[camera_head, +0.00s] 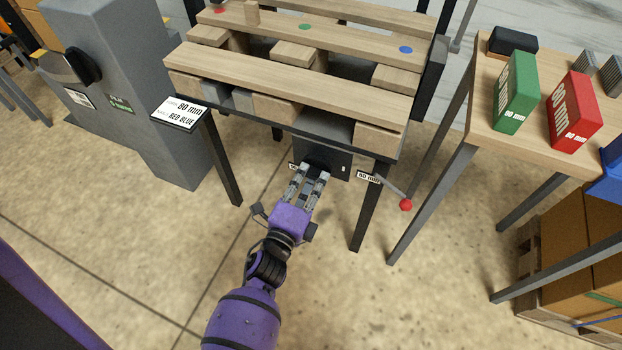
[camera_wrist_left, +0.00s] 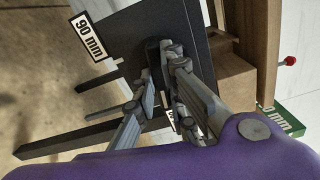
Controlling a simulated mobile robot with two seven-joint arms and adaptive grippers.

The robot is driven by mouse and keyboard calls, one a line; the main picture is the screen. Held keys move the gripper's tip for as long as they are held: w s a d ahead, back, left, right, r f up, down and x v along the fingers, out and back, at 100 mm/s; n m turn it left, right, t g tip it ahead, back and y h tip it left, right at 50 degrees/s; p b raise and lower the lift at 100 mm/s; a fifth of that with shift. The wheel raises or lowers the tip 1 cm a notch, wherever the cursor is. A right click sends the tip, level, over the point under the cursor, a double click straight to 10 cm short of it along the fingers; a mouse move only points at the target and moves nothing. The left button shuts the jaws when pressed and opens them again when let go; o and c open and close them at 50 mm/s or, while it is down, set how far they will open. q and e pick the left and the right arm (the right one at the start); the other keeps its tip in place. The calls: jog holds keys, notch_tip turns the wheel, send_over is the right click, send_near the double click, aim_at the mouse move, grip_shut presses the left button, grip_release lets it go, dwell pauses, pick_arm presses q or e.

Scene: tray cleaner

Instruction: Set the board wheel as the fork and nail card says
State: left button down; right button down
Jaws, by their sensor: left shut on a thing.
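The white card (camera_head: 178,112) at the pallet stand's left corner appears to read "80 mm" and "RED BLUE"; its small print is unclear. My left gripper (camera_head: 308,174) is at the black panel (camera_head: 335,161) under the front board. In the left wrist view, the fingers (camera_wrist_left: 162,76) are shut on a small dark knob, which seems to be the board wheel (camera_wrist_left: 153,50), mostly covered by them. A "90 mm" label (camera_wrist_left: 89,38) shows beside the panel there. Another label (camera_head: 368,178) is right of the panel in the head view. My right gripper is out of view.
The wooden pallet (camera_head: 290,80) bears red, green and blue dots. A lever with a red ball (camera_head: 405,204) sticks out at the front right. A table on the right holds a green box (camera_head: 516,92) and a red box (camera_head: 573,112). A grey machine (camera_head: 130,75) stands left.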

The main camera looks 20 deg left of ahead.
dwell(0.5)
pick_arm(q)
jog(key=c, duration=1.8)
grip_release()
jog(key=s, duration=0.7)
jog(key=shift+s, duration=0.3)
jog(key=shift+a+f, duration=0.1)
